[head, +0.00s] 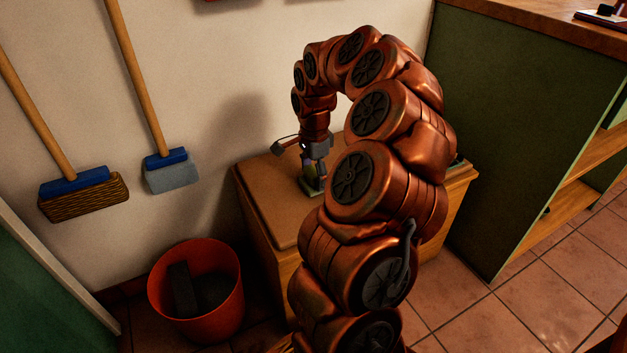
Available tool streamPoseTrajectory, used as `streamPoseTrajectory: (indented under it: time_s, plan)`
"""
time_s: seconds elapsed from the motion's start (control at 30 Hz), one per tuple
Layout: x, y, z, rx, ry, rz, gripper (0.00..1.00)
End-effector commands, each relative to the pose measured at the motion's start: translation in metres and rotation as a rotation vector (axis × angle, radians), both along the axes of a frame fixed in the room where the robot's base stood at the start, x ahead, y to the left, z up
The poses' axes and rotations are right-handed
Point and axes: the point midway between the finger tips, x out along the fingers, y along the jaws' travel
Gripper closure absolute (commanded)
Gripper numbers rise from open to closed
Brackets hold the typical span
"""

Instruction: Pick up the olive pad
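A small olive-green thing, which looks like the olive pad (307,190), is on top of the wooden cabinet (262,195). Only part of it shows. My gripper (314,184) points down right at it, at the end of my bent copper arm. The fingers are small and dark here, and I cannot tell whether they are apart or closed on the pad. My arm hides much of the cabinet top to the right.
A red bucket (228,305) with dark blocks inside stands on the floor left of the cabinet. A green counter (503,110) with shelves stands at right. Tiled floor is open at lower right.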

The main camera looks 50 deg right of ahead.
Motion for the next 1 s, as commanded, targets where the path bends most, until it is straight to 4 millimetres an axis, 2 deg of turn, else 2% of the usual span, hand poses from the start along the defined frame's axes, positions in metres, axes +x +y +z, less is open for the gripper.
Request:
streamPoseTrajectory:
  time_s: [0.07,0.5,0.77,1.0]
  plan:
    - [0.000,0.000,0.000,0.000,0.000,0.000,0.36]
    - [0.001,-0.002,-0.003,0.005,0.002,0.001,0.80]
    - [0.002,-0.003,0.000,0.007,0.005,0.001,0.80]
    - [0.000,-0.003,0.027,0.003,0.002,-0.002,0.81]
